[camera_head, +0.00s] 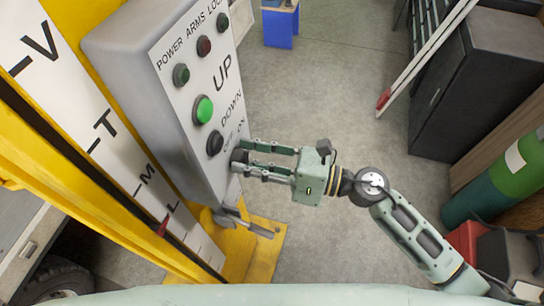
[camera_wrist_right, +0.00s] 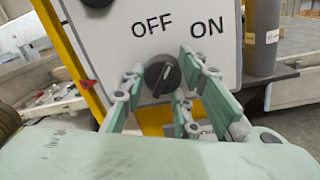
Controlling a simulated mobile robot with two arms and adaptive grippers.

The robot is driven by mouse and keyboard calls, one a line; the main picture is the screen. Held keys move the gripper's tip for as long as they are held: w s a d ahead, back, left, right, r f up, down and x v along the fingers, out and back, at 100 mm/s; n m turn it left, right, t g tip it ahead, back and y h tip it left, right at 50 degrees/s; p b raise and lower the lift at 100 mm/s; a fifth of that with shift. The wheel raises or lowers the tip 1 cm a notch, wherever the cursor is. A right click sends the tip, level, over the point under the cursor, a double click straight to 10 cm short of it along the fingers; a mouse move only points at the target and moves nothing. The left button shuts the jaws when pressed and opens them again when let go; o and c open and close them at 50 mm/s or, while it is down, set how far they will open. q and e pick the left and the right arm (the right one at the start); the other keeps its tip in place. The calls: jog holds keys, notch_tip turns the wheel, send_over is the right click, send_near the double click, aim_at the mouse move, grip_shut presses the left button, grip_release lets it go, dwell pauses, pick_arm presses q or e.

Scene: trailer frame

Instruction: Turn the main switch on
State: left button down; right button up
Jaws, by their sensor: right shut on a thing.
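The main switch is a round black knob (camera_wrist_right: 162,77) with a raised grip bar, below the OFF and ON labels on the grey control box (camera_head: 130,75). In the right wrist view the bar is tilted, its upper end leaning right toward ON. In the head view the knob (camera_head: 239,156) shows between my fingertips at the box's lower end, partly covered by them. My right gripper (camera_head: 243,157) is shut on the knob, with one finger on each side, as the right wrist view (camera_wrist_right: 160,85) also shows. My left gripper is not in view.
The box also carries a green button (camera_head: 203,110) by UP, a black button (camera_head: 215,143) by DOWN, and several small lamps. A yellow frame (camera_head: 70,150) stands left of the box. A black cabinet (camera_head: 480,80) and green cylinder (camera_head: 500,180) stand right; open floor lies between.

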jog(key=m, duration=0.2)
jog(key=r+m, duration=0.1)
jog(key=m, duration=0.1)
jog(key=shift+s+a+p, duration=0.15)
jog(key=shift+p, duration=0.25)
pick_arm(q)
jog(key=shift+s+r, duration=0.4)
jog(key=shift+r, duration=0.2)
pick_arm(e)
jog(key=shift+m+t, duration=0.3)
jog(key=shift+m, duration=0.3)
jog(key=shift+r+m, duration=0.15)
jog(key=shift+m, duration=0.15)
jog(key=o, duration=0.7)
jog(key=shift+o, duration=1.4)
jog(key=shift+r, duration=0.1)
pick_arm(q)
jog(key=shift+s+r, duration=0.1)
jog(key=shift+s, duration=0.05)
pick_arm(e)
jog(key=shift+d+f, duration=0.2)
jog(key=shift+d, duration=0.3)
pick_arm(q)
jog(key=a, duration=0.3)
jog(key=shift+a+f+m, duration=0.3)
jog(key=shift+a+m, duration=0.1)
pick_arm(e)
jog(key=v, duration=1.1)
jog(key=shift+s+d, duration=0.35)
